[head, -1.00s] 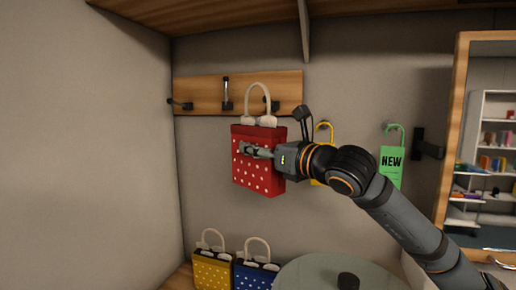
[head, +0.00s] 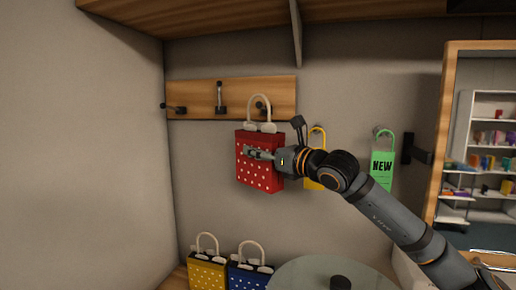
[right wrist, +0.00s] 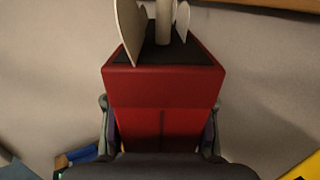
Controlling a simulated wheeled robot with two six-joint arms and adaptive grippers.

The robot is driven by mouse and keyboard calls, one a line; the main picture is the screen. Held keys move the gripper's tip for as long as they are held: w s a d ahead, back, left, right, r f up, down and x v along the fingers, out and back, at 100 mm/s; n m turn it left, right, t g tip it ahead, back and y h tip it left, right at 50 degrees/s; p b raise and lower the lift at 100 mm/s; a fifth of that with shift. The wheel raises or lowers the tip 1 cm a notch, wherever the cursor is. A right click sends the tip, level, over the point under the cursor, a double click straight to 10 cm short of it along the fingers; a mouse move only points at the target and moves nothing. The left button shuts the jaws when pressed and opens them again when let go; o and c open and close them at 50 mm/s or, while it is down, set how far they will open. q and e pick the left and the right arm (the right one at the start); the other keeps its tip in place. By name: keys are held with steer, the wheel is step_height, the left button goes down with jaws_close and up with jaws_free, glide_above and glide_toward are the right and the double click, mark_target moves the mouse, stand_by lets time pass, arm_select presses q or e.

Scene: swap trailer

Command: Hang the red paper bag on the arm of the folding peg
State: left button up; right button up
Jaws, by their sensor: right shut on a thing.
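The red paper bag (head: 260,180) with white dots and a pale loop handle (head: 258,97) hangs upright in the air below the right end of the wooden peg rail (head: 190,98). My right gripper (head: 258,153) is shut on its sides. The right wrist view shows the red bag (right wrist: 163,90) between the fingers, with its dark top and pale handle parts. The right peg (head: 264,107) shows at the handle loop; I cannot tell whether it passes through. The middle peg (head: 220,97) points up; the left peg (head: 175,108) sticks out sideways. My left gripper is out of view.
A yellow bag (head: 207,272) and a blue bag (head: 248,275) stand below, beside a round glass-like top (head: 310,275). A yellow tag (head: 316,140) and a green "NEW" tag (head: 382,165) hang on the wall to the right. A shelf bracket (head: 297,35) is above.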

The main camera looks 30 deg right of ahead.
steer(key=shift+w+d+p, duration=0.35)
steer(key=shift+w+d, duration=0.05)
steer(key=shift+d, duration=0.1)
steer(key=w+d+f, duration=0.2)
steer(key=shift+w+d+f, duration=0.15)
steer(key=shift+w+d, duration=0.05)
steer(key=shift+d, duration=0.15)
stand_by(0.5)
steer(key=o, duration=1.3)
